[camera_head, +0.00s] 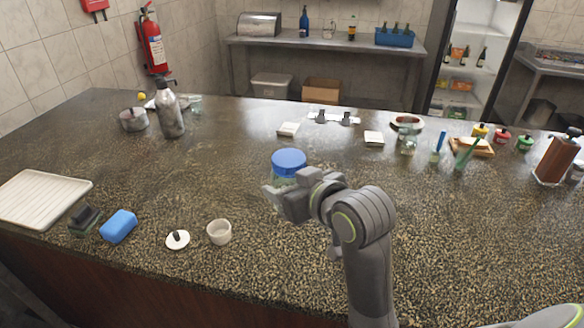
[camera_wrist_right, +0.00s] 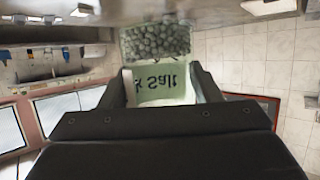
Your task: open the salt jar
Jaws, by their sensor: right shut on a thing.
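The salt jar has a blue lid (camera_head: 289,160), which is on the jar in the head view. The jar's greenish body below it is mostly hidden by my gripper. In the right wrist view the jar's pale label (camera_wrist_right: 160,84) reads "Salt", turned upside down, with dark grainy contents showing beside it. My right gripper (camera_head: 279,193) is shut on the jar's body, one finger on each side, below the lid. Whether the jar touches the counter is hidden. My left gripper is not in view.
A metal bottle (camera_head: 169,113) is at back left. A wooden board (camera_head: 472,151) is right.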

